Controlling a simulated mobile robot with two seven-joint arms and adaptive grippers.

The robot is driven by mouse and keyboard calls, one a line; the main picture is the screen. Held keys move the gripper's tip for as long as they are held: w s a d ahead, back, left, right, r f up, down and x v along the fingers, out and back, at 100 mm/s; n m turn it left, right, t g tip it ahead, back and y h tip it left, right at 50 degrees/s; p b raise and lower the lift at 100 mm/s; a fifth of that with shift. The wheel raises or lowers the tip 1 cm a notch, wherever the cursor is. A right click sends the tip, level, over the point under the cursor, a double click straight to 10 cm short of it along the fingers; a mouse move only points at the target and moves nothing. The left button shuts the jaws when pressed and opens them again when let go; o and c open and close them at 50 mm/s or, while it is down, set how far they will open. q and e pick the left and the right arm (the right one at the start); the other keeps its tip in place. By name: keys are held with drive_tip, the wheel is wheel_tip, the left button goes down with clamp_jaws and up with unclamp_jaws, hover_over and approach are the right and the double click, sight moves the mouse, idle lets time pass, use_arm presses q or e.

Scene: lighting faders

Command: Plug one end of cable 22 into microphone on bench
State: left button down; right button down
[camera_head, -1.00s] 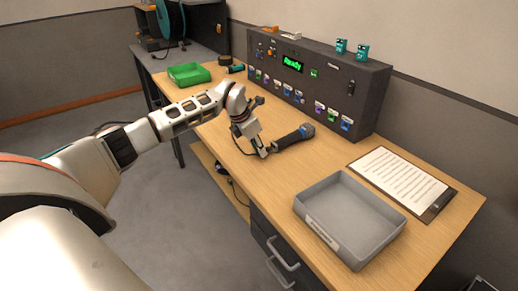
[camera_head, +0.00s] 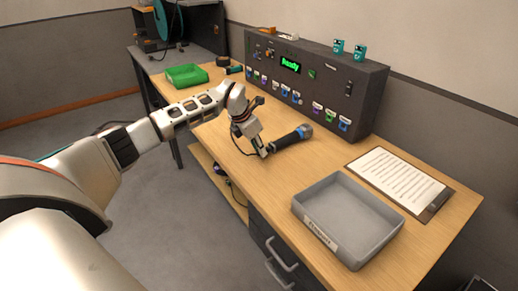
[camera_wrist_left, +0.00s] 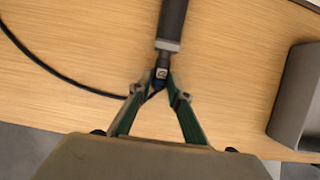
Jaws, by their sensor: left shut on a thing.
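The microphone (camera_head: 290,138) lies on the wooden bench, its dark handle toward my left gripper and its grey-blue head toward the panel. My left gripper (camera_head: 265,153) is at the tail end of the handle. In the left wrist view the microphone's handle (camera_wrist_left: 172,22) comes down from the top to a silver end. My left gripper (camera_wrist_left: 160,82) is shut there on a small cable plug (camera_wrist_left: 160,76), in line with the handle's end. A black cable (camera_wrist_left: 62,75) runs from the plug to the left. I cannot tell whether the plug is fully seated. The right gripper is not in view.
A grey tray (camera_head: 307,222) stands front right on the bench (camera_head: 405,178), with a clipboard (camera_head: 400,176) behind it. The lighting panel (camera_head: 345,97) runs along the back. A green bin (camera_head: 187,76) sits at the far left. A drawer handle (camera_head: 281,255) sticks out in front.

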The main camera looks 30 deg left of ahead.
use_arm(q)
drive_tip(key=shift+w+d, duration=0.3)
drive_tip(key=shift+w, duration=0.3)
idle(1.3)
drive_tip(key=c, duration=1.8)
unclamp_jaws()
